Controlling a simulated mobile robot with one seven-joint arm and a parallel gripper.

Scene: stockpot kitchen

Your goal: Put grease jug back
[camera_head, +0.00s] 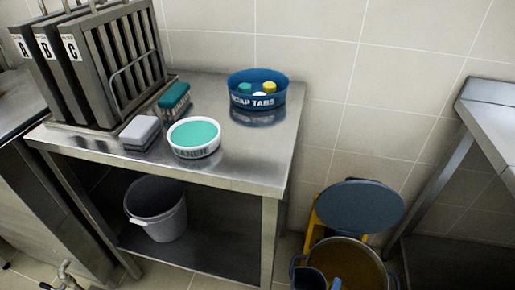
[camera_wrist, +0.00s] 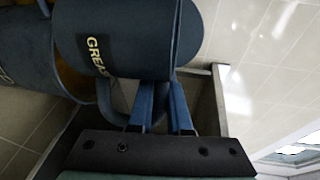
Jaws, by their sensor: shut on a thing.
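The grease jug (camera_wrist: 140,40) is a dark blue cylinder with "GREAS…" lettering, large and tilted at the top of the wrist view. My gripper (camera_wrist: 162,95) has blue fingers closed at the jug's handle side; the exact contact is partly hidden. In the head view, a blue jug-like shape (camera_head: 310,279) shows at the bottom edge, cut off by the frame, in front of an open round container (camera_head: 350,262) with a brownish inside. A blue round lid (camera_head: 361,207) stands raised behind that container, with a yellow frame (camera_head: 316,222) beside it.
A steel table (camera_head: 235,172) holds a white tub (camera_head: 194,138) of teal cleaner, a blue soap tabs bowl (camera_head: 257,94), sponge (camera_head: 139,133), brush (camera_head: 173,97) and rack (camera_head: 110,65). A grey bucket (camera_head: 156,209) stands on its lower shelf. Another steel counter (camera_head: 490,105) is at right.

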